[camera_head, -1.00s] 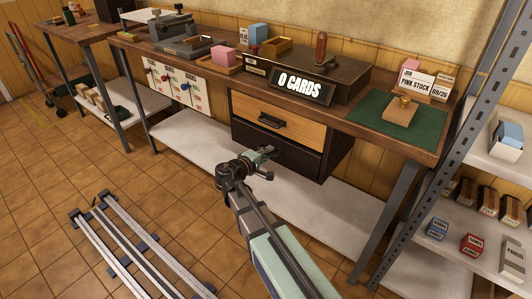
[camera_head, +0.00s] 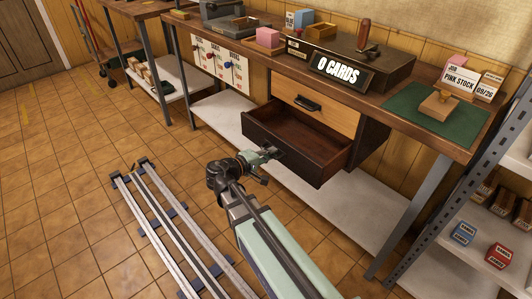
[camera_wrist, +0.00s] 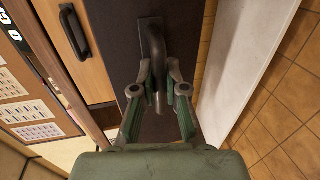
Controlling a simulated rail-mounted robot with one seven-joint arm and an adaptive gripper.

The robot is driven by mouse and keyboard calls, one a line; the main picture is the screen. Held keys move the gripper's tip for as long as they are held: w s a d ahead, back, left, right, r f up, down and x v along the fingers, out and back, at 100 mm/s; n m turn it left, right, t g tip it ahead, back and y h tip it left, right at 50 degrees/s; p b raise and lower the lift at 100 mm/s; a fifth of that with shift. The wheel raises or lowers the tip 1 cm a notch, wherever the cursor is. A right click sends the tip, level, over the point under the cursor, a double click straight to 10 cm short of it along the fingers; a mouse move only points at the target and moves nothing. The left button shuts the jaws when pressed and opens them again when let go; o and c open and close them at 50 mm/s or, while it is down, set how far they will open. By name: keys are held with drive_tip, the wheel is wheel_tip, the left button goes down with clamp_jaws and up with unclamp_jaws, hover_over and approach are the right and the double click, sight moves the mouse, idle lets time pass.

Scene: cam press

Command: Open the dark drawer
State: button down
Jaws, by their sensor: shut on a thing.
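The dark drawer (camera_head: 297,152) stands pulled out below the light wooden drawer, and its inside shows empty in the head view. Its dark front (camera_wrist: 130,20) fills the middle of the wrist view, with a dark bar handle (camera_wrist: 153,42) on it. My gripper (camera_wrist: 159,88) is shut on this handle, its green-padded fingers on either side of it. In the head view my gripper (camera_head: 275,152) is at the drawer's front, where it hides the handle.
The light wooden drawer (camera_head: 335,117) above is shut, with its own dark handle (camera_head: 308,104). A pale lower shelf (camera_head: 350,215) runs beneath. Metal floor rails (camera_head: 165,225) lie at the left. A metal rack post (camera_head: 470,175) stands at the right.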

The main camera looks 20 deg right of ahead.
drive_tip(key=c, duration=1.2)
unclamp_jaws()
drive_tip(key=v, duration=1.2)
